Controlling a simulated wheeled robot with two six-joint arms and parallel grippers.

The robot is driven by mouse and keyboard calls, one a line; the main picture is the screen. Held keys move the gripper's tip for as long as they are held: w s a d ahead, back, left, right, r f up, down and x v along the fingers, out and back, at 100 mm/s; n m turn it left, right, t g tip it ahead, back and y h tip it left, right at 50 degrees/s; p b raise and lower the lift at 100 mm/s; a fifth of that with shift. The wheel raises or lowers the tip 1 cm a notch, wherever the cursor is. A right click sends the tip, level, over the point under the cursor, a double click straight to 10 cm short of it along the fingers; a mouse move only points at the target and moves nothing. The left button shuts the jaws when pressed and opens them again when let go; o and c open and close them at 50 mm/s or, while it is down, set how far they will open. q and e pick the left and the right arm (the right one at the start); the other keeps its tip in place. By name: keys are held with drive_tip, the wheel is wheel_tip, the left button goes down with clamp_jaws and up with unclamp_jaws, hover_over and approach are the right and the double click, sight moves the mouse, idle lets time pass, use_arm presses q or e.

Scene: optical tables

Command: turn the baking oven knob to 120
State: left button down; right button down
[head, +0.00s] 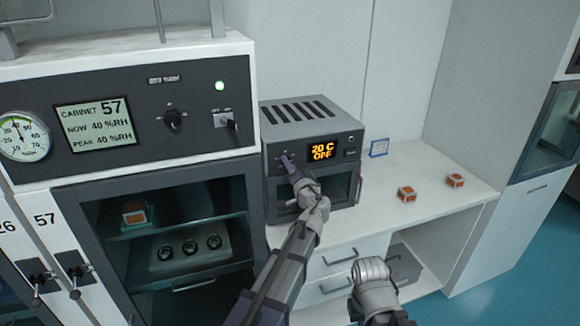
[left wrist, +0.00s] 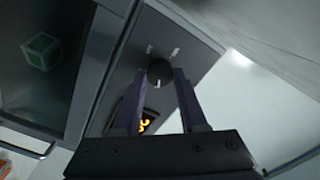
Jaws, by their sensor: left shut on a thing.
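The baking oven (head: 307,112) is a small grey box on the white bench, with a vented top and a dark front. Its display (head: 322,152) reads "20 C OFF" in orange. The oven knob (left wrist: 160,72) is dark and round with a light pointer mark; in the left wrist view it sits between my fingertips, with small marks above it. My left gripper (head: 288,161) is at the left of the oven's front panel, shut on the knob, which it mostly hides in the head view. The knob's setting cannot be read. My right gripper's fingers do not show.
A humidity cabinet (head: 150,110) with a dial, switches and a glass door stands left of the oven. Two small orange-and-white blocks (head: 407,194) (head: 455,180) and a small blue-edged sign (head: 379,148) are on the bench (head: 385,215). The bench is otherwise clear right of the oven.

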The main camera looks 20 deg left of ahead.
use_arm(q)
drive_tip(key=shift+s+f+m, duration=0.1)
drive_tip(key=shift+f+m, duration=0.05)
drive_tip(key=shift+m, duration=14.15)
drive_tip(key=shift+c, duration=2.2)
unclamp_jaws()
